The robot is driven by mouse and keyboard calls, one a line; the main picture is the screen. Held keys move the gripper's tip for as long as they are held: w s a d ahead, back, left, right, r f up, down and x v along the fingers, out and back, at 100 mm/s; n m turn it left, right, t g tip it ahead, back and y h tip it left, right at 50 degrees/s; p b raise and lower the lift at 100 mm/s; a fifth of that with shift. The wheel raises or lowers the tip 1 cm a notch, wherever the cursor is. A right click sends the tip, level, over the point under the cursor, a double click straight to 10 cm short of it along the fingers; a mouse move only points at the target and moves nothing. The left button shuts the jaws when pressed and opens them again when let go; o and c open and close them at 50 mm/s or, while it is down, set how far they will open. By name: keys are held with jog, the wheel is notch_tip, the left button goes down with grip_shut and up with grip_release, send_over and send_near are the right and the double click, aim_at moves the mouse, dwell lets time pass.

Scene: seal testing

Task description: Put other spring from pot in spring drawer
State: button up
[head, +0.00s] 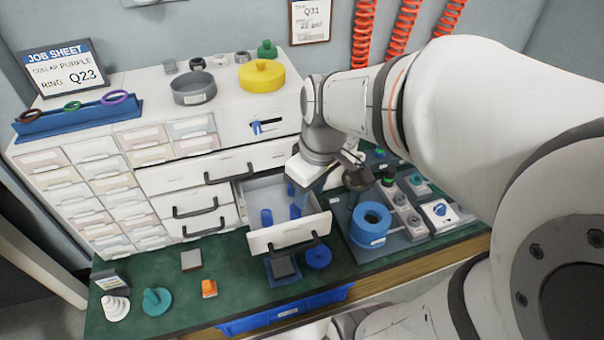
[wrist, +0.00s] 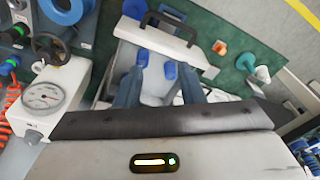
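The drawer (head: 285,234) under the cabinet top is pulled open, with small blue cylinders (head: 266,217) standing in it. I cannot make out whether they are springs. The wrist view shows the drawer (wrist: 190,48) with two blue pieces (wrist: 170,70) inside. My gripper (wrist: 160,88) is over the drawer, its two fingers wide apart with nothing visible held between them. In the head view my arm partly hides it. A round grey pot (head: 194,90) stands uncovered on the cabinet top; no spring shows in it. A yellow round lid (head: 262,76) lies beside it.
A blue disc (head: 318,257), an orange block (head: 209,288) and a teal piece (head: 157,301) are on the green bench. Other drawers are shut. Red coiled hoses (head: 405,28) hang behind my arm.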

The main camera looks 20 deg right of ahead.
jog(key=s+m, duration=0.1)
jog(key=m, duration=0.1)
jog(key=s+m+t, duration=0.1)
jog(key=m, duration=0.1)
jog(key=s+m, duration=0.1)
jog(key=shift+s+a+r+m+h, duration=0.25)
jog(key=shift+s+r+m+h, duration=0.1)
jog(key=shift+r+m+h, duration=0.05)
notch_tip(320, 180, up, 4)
jog(key=p, duration=0.3)
jog(key=shift+s+f+t, duration=0.1)
jog(key=shift+f+t, duration=0.15)
jog(key=shift+t, duration=0.05)
jog(key=shift+c, duration=0.5)
